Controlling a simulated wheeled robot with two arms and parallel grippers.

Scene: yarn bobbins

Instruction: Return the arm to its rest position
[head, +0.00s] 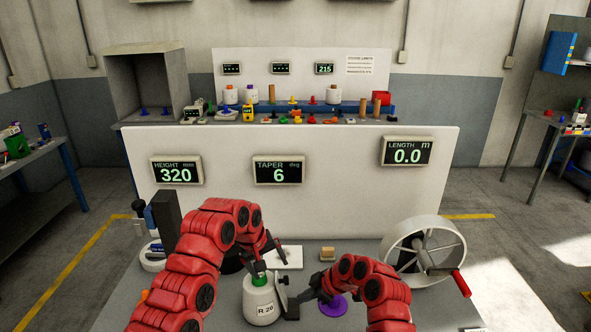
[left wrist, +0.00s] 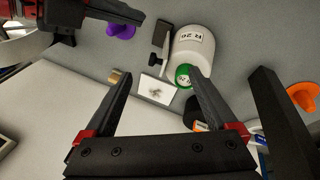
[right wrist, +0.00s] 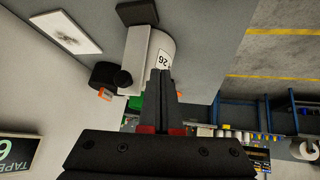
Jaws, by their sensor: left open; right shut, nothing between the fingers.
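My left gripper (head: 272,254) is above the bench, behind the white yarn bobbin labelled R 26 (head: 264,303). In the left wrist view its two fingers (left wrist: 160,75) are apart, with nothing held between them. The bobbin, with its green top, also shows there (left wrist: 194,48), beyond the right finger. My right gripper (head: 292,300) is low, just right of the bobbin. In the right wrist view its fingers (right wrist: 162,75) are together and empty, overlapping the bobbin (right wrist: 160,55) in the picture. I cannot tell whether they touch it.
A purple cone (head: 334,306) lies near my right arm. A tan block (head: 327,254) and a white card (head: 290,258) lie behind. A handwheel (head: 425,250) stands at the right. A white panel (head: 330,205) with displays closes off the back.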

